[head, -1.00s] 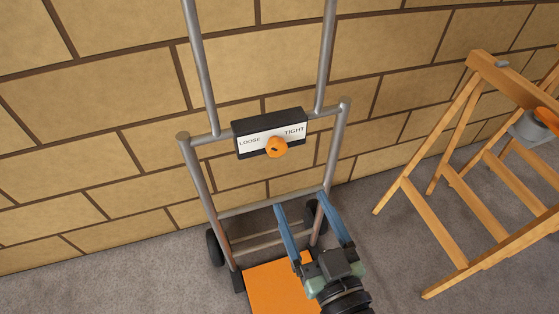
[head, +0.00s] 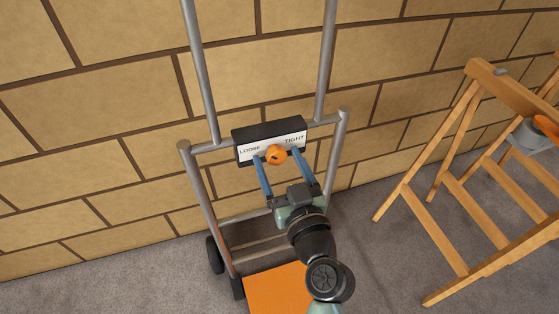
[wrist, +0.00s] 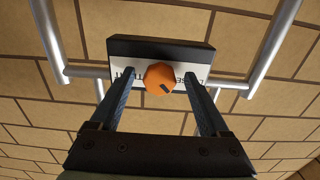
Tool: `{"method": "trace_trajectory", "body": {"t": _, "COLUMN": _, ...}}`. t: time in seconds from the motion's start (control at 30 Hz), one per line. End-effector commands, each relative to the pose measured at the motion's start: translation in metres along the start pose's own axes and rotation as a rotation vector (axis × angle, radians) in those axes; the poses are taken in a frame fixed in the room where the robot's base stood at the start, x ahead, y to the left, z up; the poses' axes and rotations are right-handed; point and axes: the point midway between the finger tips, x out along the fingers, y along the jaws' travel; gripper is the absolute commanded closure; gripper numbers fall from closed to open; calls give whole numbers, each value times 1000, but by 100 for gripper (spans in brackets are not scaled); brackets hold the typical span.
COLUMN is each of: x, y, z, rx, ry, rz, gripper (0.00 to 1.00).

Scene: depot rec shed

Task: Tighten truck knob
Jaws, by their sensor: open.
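The truck knob (head: 276,155) is orange and round, on the front of a black box with a white label (head: 249,151) reading LOOSE at left and TIGHT at right. The box is fixed to the crossbar of a grey hand truck (head: 195,185). My gripper (head: 275,153) is open, its two blue fingers reaching up to either side of the knob. In the wrist view the knob (wrist: 160,77) sits between the fingertips with a gap on each side. A dark mark shows on its lower right there. Whether the tips reach the knob's depth I cannot tell.
An orange plate (head: 272,290) lies at the truck's foot, partly behind my arm. A wooden trestle or ladder (head: 440,165) with a grey and orange item stands at right. A tan block wall (head: 90,120) is close behind the truck.

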Motion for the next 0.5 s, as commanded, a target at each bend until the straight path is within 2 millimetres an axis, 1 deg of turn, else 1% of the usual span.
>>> {"method": "trace_trajectory", "body": {"t": 0.1, "x": 0, "y": 0, "z": 0, "rx": 0, "ry": 0, "rz": 0, "gripper": 20}}
{"method": "trace_trajectory", "body": {"t": 0.13, "x": 0, "y": 0, "z": 0, "rx": 0, "ry": 0, "rz": 0, "gripper": 24}}
{"method": "trace_trajectory", "body": {"t": 0.27, "x": 0, "y": 0, "z": 0, "rx": 0, "ry": 0, "rz": 0, "gripper": 48}}
{"method": "trace_trajectory", "body": {"t": 0.3, "x": 0, "y": 0, "z": 0, "rx": 0, "ry": 0, "rz": 0, "gripper": 55}}
{"method": "trace_trajectory", "body": {"t": 0.37, "x": 0, "y": 0, "z": 0, "rx": 0, "ry": 0, "rz": 0, "gripper": 66}}
{"method": "trace_trajectory", "body": {"t": 0.4, "x": 0, "y": 0, "z": 0, "rx": 0, "ry": 0, "rz": 0, "gripper": 73}}
{"method": "trace_trajectory", "body": {"t": 0.47, "x": 0, "y": 0, "z": 0, "rx": 0, "ry": 0, "rz": 0, "gripper": 84}}
{"method": "trace_trajectory", "body": {"t": 0.5, "x": 0, "y": 0, "z": 0, "rx": 0, "ry": 0, "rz": 0, "gripper": 91}}
